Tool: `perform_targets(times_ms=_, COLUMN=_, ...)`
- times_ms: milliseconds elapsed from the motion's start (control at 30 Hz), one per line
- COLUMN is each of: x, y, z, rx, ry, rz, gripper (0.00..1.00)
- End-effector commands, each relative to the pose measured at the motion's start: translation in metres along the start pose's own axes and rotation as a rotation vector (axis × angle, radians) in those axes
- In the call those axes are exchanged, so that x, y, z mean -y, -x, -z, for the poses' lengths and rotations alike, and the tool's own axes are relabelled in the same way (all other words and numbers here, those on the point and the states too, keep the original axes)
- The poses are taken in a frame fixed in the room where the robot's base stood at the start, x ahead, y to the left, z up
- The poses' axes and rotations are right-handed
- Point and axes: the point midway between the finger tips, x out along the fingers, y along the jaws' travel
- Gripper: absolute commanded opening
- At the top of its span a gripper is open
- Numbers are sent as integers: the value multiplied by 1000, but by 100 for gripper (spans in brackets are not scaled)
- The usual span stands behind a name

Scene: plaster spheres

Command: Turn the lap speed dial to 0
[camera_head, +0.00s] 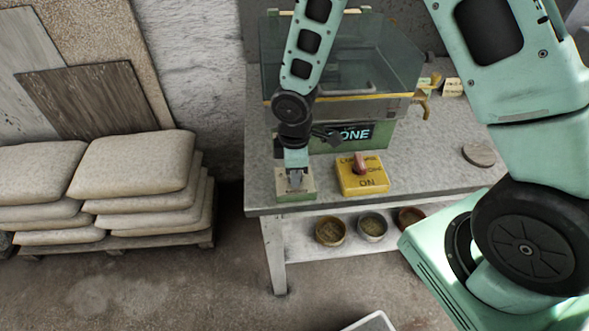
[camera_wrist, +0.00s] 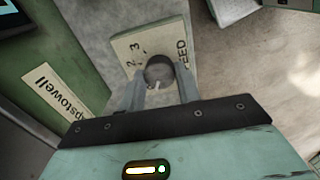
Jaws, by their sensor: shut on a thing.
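The lap speed dial is a round grey knob (camera_wrist: 158,70) on a cream plate (camera_wrist: 132,46) marked with "2", "3" and lettering ending in "EED". A small white mark shows on the knob's near side; the number it faces is hidden. In the head view the dial's box (camera_head: 309,188), cream on top and green below, stands at the table's front left. My gripper (camera_wrist: 160,88) is shut on the knob, one finger on each side. In the head view my gripper (camera_head: 296,180) reaches down onto the box and hides most of the knob.
A yellow switch box (camera_head: 372,182) with a red knob and "ON" stands right of the dial. Behind is a green machine (camera_head: 376,140) with a clear hood and lit display. A round disc (camera_head: 479,154) lies on the grey table (camera_head: 435,160); bowls stand on the shelf below.

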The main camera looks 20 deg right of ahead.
Motion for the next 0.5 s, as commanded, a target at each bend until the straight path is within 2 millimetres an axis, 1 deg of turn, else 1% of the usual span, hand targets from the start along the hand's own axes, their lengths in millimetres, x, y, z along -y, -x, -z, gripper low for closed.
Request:
perform_targets(times_ms=33, x=-1, y=1, z=0, rx=0, ry=1, rz=-2, gripper=10)
perform_targets(times_ms=67, x=-1, y=1, z=0, rx=0, ry=1, rz=-2, gripper=41)
perform_targets(times_ms=100, x=-1, y=1, z=0, rx=0, ry=1, rz=-2, gripper=52)
perform_targets(times_ms=133, x=-1, y=1, z=0, rx=0, ry=1, rz=-2, gripper=55)
perform_targets(times_ms=367, x=0, y=0, z=0, rx=0, ry=0, rz=-1, gripper=55)
perform_targets(times_ms=500, x=-1, y=7, z=0, rx=-2, ry=-1, rz=-2, gripper=55)
